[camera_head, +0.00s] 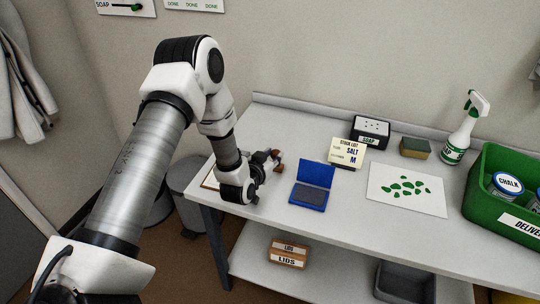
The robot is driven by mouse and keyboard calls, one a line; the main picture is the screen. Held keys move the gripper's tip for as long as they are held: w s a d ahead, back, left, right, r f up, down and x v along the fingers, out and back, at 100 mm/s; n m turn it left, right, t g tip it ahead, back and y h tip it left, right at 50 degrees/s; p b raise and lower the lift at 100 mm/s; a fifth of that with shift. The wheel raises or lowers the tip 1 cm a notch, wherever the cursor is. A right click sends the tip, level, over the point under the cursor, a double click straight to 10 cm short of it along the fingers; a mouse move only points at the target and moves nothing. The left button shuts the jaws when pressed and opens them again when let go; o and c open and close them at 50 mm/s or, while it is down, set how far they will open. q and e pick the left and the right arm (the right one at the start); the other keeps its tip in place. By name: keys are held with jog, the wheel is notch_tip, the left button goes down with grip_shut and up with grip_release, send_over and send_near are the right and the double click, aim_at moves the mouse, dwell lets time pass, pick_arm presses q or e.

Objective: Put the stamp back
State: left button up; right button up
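My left gripper (262,172) is low over the left end of the bench, its dark fingers pointing away to the right. A small brown and dark object (277,156), possibly the stamp, shows at or just beyond the fingertips. It is too small and too covered to tell whether the fingers hold it or are merely near it. An open blue ink pad (309,195) with its lid raised stands to the right of the gripper. A white sheet with green marks (432,200) lies further right. My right gripper is not in view.
A stock list card (346,152), a black and white soap box (371,130), a sponge (415,148) and a spray bottle (460,138) stand towards the back. A green crate (483,185) holds chalk tubs at right.

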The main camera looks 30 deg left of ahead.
pick_arm(q)
jog(key=o, duration=0.4)
jog(key=shift+d, duration=0.1)
jog(key=shift+r, duration=0.2)
jog(key=shift+s, duration=0.3)
jog(key=b+v, duration=0.1)
jog(key=v, duration=1)
jog(key=shift+s+d+r, duration=0.1)
jog(key=shift+s, duration=0.05)
